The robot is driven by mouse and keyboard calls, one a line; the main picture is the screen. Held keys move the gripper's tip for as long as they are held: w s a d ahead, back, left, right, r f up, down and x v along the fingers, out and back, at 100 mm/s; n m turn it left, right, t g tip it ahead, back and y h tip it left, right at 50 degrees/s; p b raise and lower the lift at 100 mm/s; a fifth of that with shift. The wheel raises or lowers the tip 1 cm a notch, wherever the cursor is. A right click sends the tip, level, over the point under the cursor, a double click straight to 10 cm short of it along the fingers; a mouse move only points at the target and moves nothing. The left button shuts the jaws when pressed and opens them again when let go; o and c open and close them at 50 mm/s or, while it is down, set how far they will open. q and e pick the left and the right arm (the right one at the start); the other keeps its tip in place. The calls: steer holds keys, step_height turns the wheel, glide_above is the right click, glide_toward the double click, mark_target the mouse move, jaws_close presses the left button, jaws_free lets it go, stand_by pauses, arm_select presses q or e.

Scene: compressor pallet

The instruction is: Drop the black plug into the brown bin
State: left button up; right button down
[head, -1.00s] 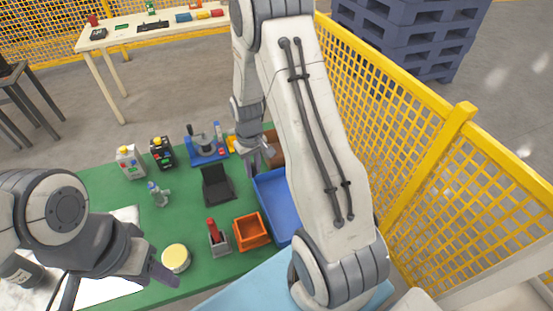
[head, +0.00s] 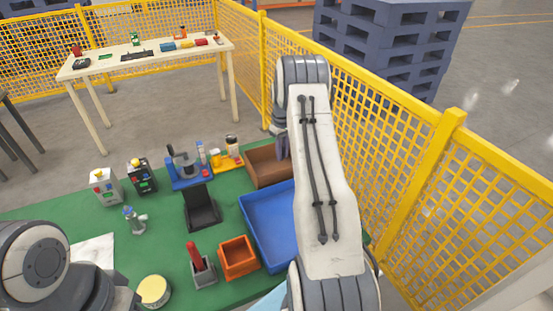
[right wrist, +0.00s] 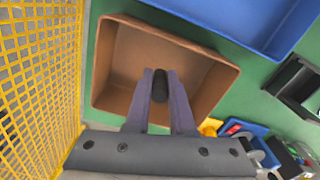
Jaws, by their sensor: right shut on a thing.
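The brown bin (head: 262,170) stands at the back right of the green table in the head view. It fills much of the right wrist view (right wrist: 128,62), open side towards the camera. My right gripper (head: 282,148) is over the bin's right part. In the right wrist view my right gripper (right wrist: 160,88) is shut on the black plug (right wrist: 160,86), with the bin's inside behind it. The plug's height above the bin floor is hard to tell. My left arm is at the lower left of the head view; its fingertips are not clear.
A blue tray (head: 268,222) lies in front of the bin, with an orange box (head: 238,258) to its left. A black stand (head: 201,208) and a blue-based device (head: 184,168) stand further left. A yellow mesh fence (head: 400,150) runs close on the right.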

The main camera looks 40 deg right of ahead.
steer(key=w+f, duration=0.1)
steer(key=w+f+p, duration=0.1)
steer(key=f, duration=0.1)
steer(key=w+f, duration=0.1)
steer(key=shift+a+f+p, duration=0.2)
steer(key=shift+f+p, duration=0.1)
steer(key=shift+f, duration=0.6)
steer(key=shift+f, duration=0.1)
steer(key=shift+f+b, duration=0.5)
steer(key=shift+f, duration=0.05)
steer(key=c, duration=0.8)
jaws_free()
steer(key=shift+o, duration=0.2)
